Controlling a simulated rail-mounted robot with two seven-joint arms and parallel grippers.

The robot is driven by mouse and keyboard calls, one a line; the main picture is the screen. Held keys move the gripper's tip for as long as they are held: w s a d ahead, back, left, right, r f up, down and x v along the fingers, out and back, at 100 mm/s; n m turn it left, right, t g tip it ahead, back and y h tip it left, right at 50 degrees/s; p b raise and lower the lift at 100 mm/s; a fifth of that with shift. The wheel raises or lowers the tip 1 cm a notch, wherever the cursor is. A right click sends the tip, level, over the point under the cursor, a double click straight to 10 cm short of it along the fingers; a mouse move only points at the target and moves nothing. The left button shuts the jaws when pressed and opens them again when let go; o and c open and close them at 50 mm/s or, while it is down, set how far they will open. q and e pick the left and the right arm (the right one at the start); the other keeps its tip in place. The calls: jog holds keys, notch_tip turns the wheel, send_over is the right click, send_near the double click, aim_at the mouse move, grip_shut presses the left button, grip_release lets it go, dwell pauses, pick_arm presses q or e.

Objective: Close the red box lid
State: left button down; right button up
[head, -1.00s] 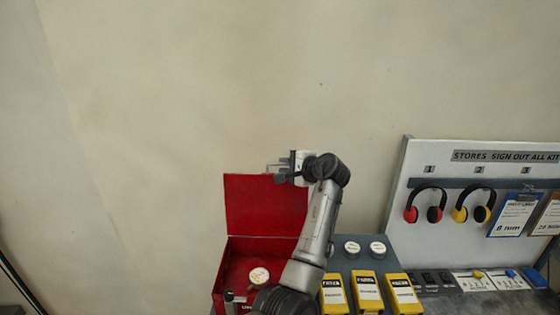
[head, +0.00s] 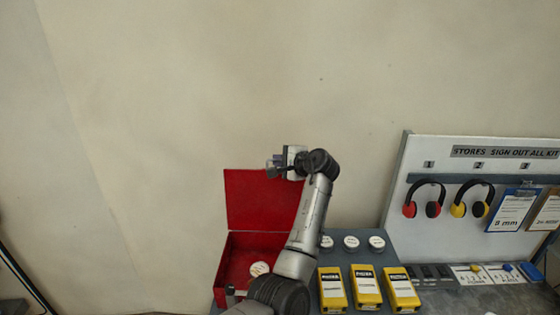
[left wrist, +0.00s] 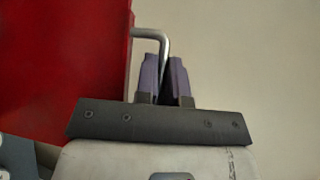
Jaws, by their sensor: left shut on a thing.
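The red box (head: 227,262) stands open at the lower middle of the head view. Its red lid (head: 255,205) stands up at the back. The lid also fills the upper left of the left wrist view (left wrist: 60,60). A bent metal handle (left wrist: 150,33) comes off the lid's edge. My left gripper (head: 272,165) is at the lid's top edge. In the left wrist view its two fingers (left wrist: 165,75) are shut on the handle. My left arm hides the box's right side and part of the lid. My right gripper is not in view.
A round white-faced piece (head: 259,268) shows inside the box. Yellow units (head: 366,287) and white round caps (head: 351,243) stand to the right of my arm. A stores board (head: 470,205) with ear defenders (head: 423,200) is farther right. The wall above the lid is bare.

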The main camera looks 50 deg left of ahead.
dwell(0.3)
pick_arm(q)
jog(key=s+d+f+n+y+b, duration=0.2)
jog(key=s+d+n+y+b, duration=0.2)
jog(key=s+d+b, duration=0.5)
jog(key=d+y+b, duration=0.1)
jog(key=d, duration=0.2)
jog(key=shift+s+f+n, duration=0.15)
jog(key=shift+s+n, duration=0.2)
jog(key=shift+n, duration=0.05)
jog(key=c, duration=1.5)
grip_release()
jog(key=shift+d, duration=0.1)
jog(key=w+d+f+b, duration=0.1)
jog(key=d+b, duration=0.3)
jog(key=d, duration=0.9)
jog(key=shift+w+d+f, duration=0.15)
jog(key=shift+d+f, duration=0.05)
jog(key=shift+f, duration=0.5)
